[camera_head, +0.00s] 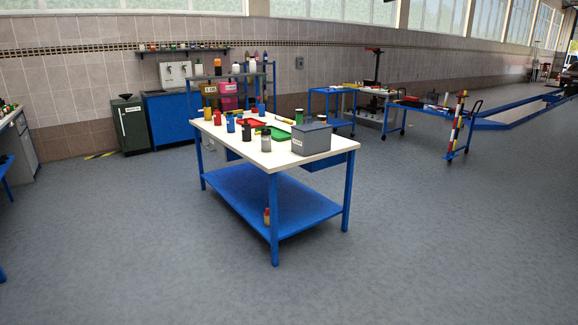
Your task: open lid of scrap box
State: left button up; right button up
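A grey box (316,139) with a small white label stands at the near right corner of the white-topped workbench (232,147). Its top looks closed, with a darker grey lid on it. The label is too small to read, so I cannot be sure that it is the scrap box. A dark grey-green bin (131,127), also with a white label and a closed top, stands on the floor by the back wall at the left. Neither of my grippers is in view.
Several cans, bottles and a green tray (277,134) crowd the bench top beside the grey box. A blue cabinet (170,120) adjoins the bin. Blue trolleys (329,105) stand behind the bench. The grey floor (130,230) is clear in front and to the left.

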aim_at(316, 125)
jog(key=i, duration=2.95)
